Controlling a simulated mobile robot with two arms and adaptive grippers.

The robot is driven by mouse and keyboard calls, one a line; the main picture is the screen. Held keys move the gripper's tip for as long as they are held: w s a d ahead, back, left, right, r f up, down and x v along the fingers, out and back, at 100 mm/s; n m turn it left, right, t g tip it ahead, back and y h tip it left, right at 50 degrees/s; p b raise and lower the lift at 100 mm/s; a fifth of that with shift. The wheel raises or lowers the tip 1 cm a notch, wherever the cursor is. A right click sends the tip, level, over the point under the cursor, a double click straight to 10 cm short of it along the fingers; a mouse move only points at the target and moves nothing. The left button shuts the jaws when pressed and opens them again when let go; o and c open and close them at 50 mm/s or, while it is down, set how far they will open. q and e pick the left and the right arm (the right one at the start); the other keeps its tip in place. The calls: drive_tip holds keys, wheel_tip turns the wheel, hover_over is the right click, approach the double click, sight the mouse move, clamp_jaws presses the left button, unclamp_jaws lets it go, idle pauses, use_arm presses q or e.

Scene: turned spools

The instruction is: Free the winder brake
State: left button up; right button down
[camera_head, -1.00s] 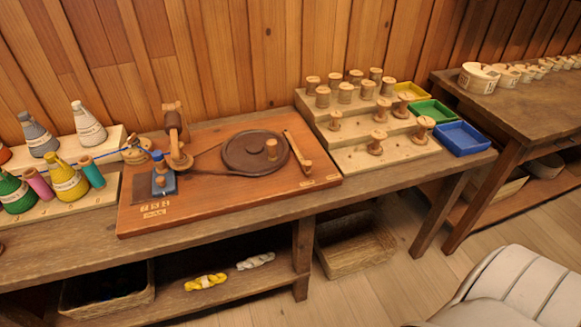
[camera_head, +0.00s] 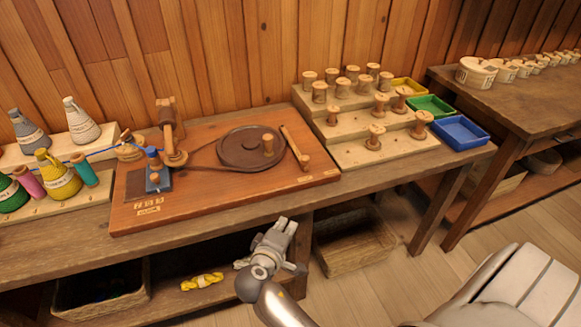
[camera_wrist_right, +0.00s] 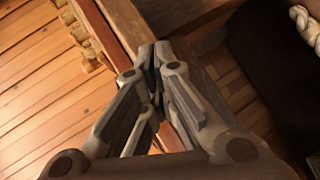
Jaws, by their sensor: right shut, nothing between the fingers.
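The winder stands on a reddish board (camera_head: 225,190) on the bench. It has a dark round wheel (camera_head: 240,150) with a peg-like handle (camera_head: 267,144), a belt, and an upright wooden post (camera_head: 169,125) at its left. A slim light wooden lever (camera_head: 295,146) with a knob lies slanted at the wheel's right; I cannot tell whether it touches the wheel. A blue block (camera_head: 157,174) sits at the board's left. My right gripper (camera_head: 286,224) is shut and empty, in front of the bench edge and apart from the winder. Its closed fingers (camera_wrist_right: 158,58) show in the wrist view. My left gripper is out of view.
Yarn cones (camera_head: 80,122) stand at the left. A stepped spool rack (camera_head: 385,152) and yellow, green and blue trays (camera_head: 461,132) stand at the right. Below the bench are a basket (camera_head: 355,245) and a yellow skein (camera_head: 202,282).

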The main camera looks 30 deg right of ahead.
drive_tip(key=w+a+r+n+t+h, duration=0.2)
drive_tip(key=w+r, duration=0.3)
drive_tip(key=r, duration=0.4)
drive_tip(key=shift+w+a+t+h, duration=0.2)
drive_tip(key=shift+w+t+h, duration=0.1)
drive_tip(key=shift+t+h, duration=0.15)
drive_tip(key=shift+r, duration=0.1)
drive_tip(key=p+x, duration=0.2)
drive_tip(key=x, duration=0.8)
drive_tip(key=shift+d, duration=0.3)
drive_tip(key=shift+s+d+p, duration=0.15)
drive_tip(key=shift+d+p, duration=0.45)
drive_tip(key=shift+d, duration=0.6)
drive_tip(key=shift+d+f, duration=0.2)
drive_tip(key=shift+d, duration=0.35)
